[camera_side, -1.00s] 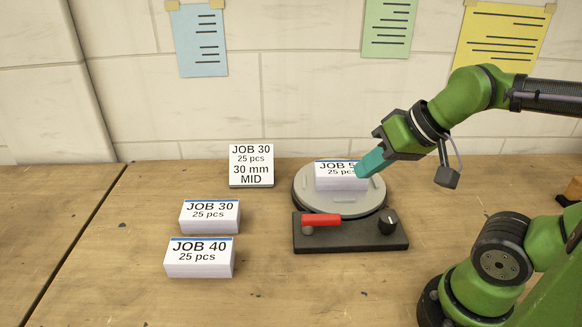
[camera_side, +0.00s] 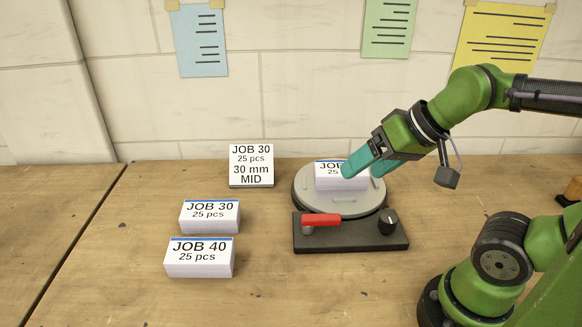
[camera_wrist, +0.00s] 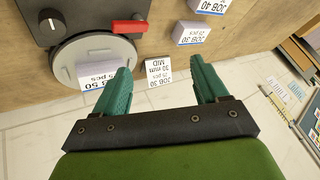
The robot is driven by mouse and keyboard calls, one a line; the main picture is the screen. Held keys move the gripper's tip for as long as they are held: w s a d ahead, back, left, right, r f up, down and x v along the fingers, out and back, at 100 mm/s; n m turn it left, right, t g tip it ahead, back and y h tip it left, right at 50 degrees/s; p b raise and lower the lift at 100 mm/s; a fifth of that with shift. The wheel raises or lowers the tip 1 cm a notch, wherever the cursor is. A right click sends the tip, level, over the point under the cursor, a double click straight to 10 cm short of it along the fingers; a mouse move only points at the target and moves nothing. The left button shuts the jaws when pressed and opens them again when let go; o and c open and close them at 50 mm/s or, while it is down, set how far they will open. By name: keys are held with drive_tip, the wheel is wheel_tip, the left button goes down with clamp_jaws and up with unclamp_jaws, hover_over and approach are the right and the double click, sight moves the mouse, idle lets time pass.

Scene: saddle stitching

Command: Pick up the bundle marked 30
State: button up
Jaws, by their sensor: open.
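The bundle marked JOB 30 (camera_side: 209,217) is a white stack with a blue top edge. It lies on the bench left of the round plate, and shows in the wrist view (camera_wrist: 190,32). The bundle marked JOB 40 (camera_side: 199,258) lies in front of it. A third bundle (camera_side: 335,184) sits on the grey round plate (camera_side: 310,206); the wrist view reads it as JOB 50 (camera_wrist: 96,79). My gripper (camera_side: 362,170) is open, its teal fingers over the plate, one hiding part of the JOB 50 label. In the wrist view my gripper (camera_wrist: 159,66) has nothing between its fingers.
A sign card (camera_side: 251,165) reading JOB 30, 25 pcs, 30 mm MID stands behind the JOB 30 bundle. A dark base with a red handle (camera_side: 321,220) and black knob (camera_side: 388,222) sits before the plate. The bench left of the bundles is clear.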

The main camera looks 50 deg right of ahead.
drive_tip(key=o, duration=0.4)
drive_tip(key=shift+o, duration=0.2)
drive_tip(key=n+g+y, duration=0.1)
drive_tip(key=n+g, duration=0.3)
drive_tip(key=n, duration=0.9)
approach(210, 210)
drive_tip(key=x, duration=1)
drive_tip(key=shift+w+f, duration=0.1)
drive_tip(key=shift+f, duration=0.1)
